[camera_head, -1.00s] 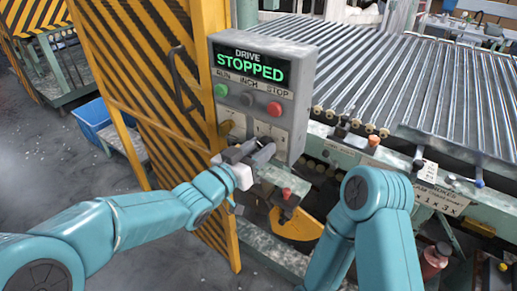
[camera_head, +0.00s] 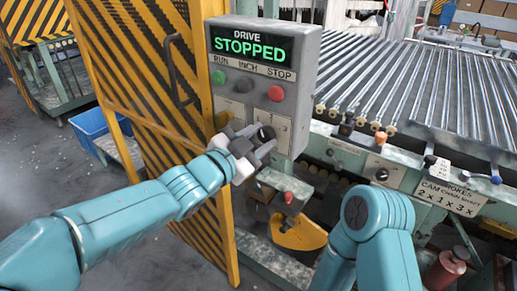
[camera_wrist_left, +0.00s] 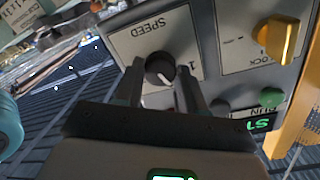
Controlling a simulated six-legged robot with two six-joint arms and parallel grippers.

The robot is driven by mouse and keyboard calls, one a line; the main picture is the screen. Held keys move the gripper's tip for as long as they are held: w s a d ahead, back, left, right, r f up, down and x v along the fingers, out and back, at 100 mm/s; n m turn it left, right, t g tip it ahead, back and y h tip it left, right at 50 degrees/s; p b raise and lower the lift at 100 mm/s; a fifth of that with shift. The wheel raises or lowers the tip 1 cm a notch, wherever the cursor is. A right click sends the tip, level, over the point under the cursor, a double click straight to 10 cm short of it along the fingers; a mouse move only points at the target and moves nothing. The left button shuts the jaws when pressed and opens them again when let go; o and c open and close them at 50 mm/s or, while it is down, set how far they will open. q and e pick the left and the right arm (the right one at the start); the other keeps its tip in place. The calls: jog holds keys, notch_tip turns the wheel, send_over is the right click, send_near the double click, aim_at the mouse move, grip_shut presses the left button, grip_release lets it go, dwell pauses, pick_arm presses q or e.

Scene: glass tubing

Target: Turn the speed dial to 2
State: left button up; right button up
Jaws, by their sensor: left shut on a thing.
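The speed dial (camera_wrist_left: 160,68) is a round black knob with a white mark, on a pale plate reading SPEED (camera_wrist_left: 125,38), which appears upside down in the left wrist view. A figure 1 shows beside it; no 2 is legible. In the head view the dial (camera_head: 265,133) is partly covered by my left gripper (camera_head: 262,146). In the left wrist view, the fingers of my left gripper (camera_wrist_left: 160,88) stand on either side of the dial and are shut on it. My right arm shows at lower right in the head view, but its gripper is out of view.
The grey control box (camera_head: 305,70) has a display (camera_head: 250,44) reading DRIVE STOPPED, with green RUN (camera_head: 219,77), grey INCH (camera_head: 247,99) and red STOP (camera_head: 275,93) buttons. A yellow knob (camera_wrist_left: 277,38) sits beside the dial plate. A yellow striped guard (camera_head: 150,80) stands left; rollers (camera_head: 420,75) lie right.

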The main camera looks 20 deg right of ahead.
pick_arm(q)
jog(key=shift+m+b, duration=1.1)
jog(key=shift+m, duration=0.7)
jog(key=o, duration=1.1)
jog(key=shift+c, duration=0.2)
jog(key=v, duration=1.6)
jog(key=shift+s, duration=0.25)
jog(key=shift+r, duration=0.1)
